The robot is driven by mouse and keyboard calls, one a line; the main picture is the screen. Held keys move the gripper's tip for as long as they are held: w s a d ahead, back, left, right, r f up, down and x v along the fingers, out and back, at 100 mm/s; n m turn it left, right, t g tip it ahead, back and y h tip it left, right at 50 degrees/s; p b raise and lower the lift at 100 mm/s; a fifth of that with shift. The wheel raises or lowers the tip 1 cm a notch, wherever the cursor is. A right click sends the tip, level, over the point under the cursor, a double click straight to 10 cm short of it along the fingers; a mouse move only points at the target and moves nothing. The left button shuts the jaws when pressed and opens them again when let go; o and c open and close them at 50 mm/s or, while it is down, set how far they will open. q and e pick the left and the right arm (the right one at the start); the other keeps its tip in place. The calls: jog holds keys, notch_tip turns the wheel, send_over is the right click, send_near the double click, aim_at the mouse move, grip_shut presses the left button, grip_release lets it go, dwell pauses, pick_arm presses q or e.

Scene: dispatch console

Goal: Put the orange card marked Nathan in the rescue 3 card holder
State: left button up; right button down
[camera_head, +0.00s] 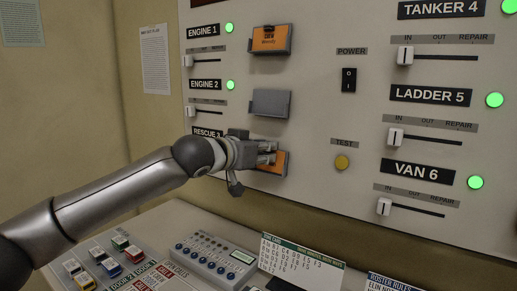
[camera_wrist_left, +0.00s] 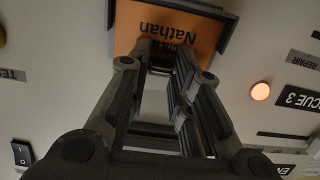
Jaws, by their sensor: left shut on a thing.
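The orange card (camera_head: 282,161) is at the rescue 3 card holder (camera_head: 266,173), below the grey holder of the engine 2 row. In the left wrist view the orange card (camera_wrist_left: 205,30) shows the name Nathan upside down, and the dark rim of the rescue 3 holder (camera_wrist_left: 231,32) borders it. My left gripper (camera_head: 268,154) is shut on the card. I cannot tell how deeply the card is seated. My right gripper is not in view.
The engine 1 holder (camera_head: 270,40) carries another orange card; the engine 2 holder (camera_head: 270,103) looks empty. Sliders, green lamps, a power switch (camera_head: 348,80) and a yellow test button (camera_head: 342,162) are on the upright panel. The desk below holds a button box (camera_head: 210,262) and coloured blocks.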

pick_arm(q)
jog(key=o, duration=0.8)
jog(key=v, duration=1.2)
